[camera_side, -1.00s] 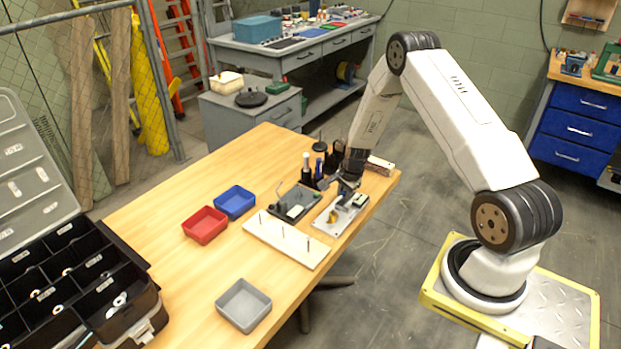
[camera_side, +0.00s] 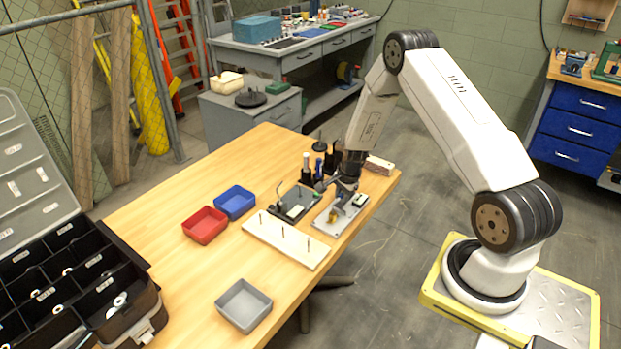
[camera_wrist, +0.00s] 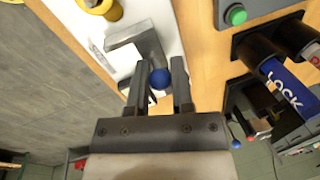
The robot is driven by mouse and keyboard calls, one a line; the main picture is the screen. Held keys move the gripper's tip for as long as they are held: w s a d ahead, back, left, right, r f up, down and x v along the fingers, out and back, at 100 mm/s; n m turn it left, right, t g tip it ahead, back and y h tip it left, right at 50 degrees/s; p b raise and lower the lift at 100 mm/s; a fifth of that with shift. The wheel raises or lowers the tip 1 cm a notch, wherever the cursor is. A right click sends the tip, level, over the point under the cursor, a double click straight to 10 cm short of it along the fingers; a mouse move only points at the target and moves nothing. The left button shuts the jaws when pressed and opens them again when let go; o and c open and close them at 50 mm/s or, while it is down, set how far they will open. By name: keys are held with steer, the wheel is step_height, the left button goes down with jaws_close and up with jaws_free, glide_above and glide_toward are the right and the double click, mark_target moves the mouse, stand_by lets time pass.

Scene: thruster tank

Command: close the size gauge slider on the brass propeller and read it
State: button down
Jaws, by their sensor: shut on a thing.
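The size gauge is a pale plate (camera_side: 328,222) with a grey metal slider block (camera_wrist: 143,44) on it. A blue ball knob (camera_wrist: 160,78) sits beside the block, between my fingertips. My gripper (camera_wrist: 158,84) is shut on this knob. In the side view my gripper (camera_side: 345,190) is low over the gauge's far end. A yellow, brass-coloured part (camera_side: 334,214) lies on the plate, probably the brass propeller; in the wrist view it is cut off at the top left (camera_wrist: 112,11). Its contact with the slider and any scale reading cannot be made out.
Red (camera_side: 205,226), blue (camera_side: 236,201) and grey (camera_side: 244,306) bins stand farther left.

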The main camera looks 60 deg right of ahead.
steer(key=shift+a, duration=0.3)
steer(key=c, duration=0.5)
jaws_free()
steer(key=shift+r, duration=0.2)
steer(key=shift+s+a+r, duration=0.1)
steer(key=shift+s+r, duration=0.15)
steer(key=shift+r, duration=0.95)
steer(key=shift+s+r, duration=0.25)
steer(key=shift+r, duration=1)
steer(key=shift+s+a+r, duration=0.1)
steer(key=shift+s+r, duration=0.15)
steer(key=shift+r, duration=0.95)
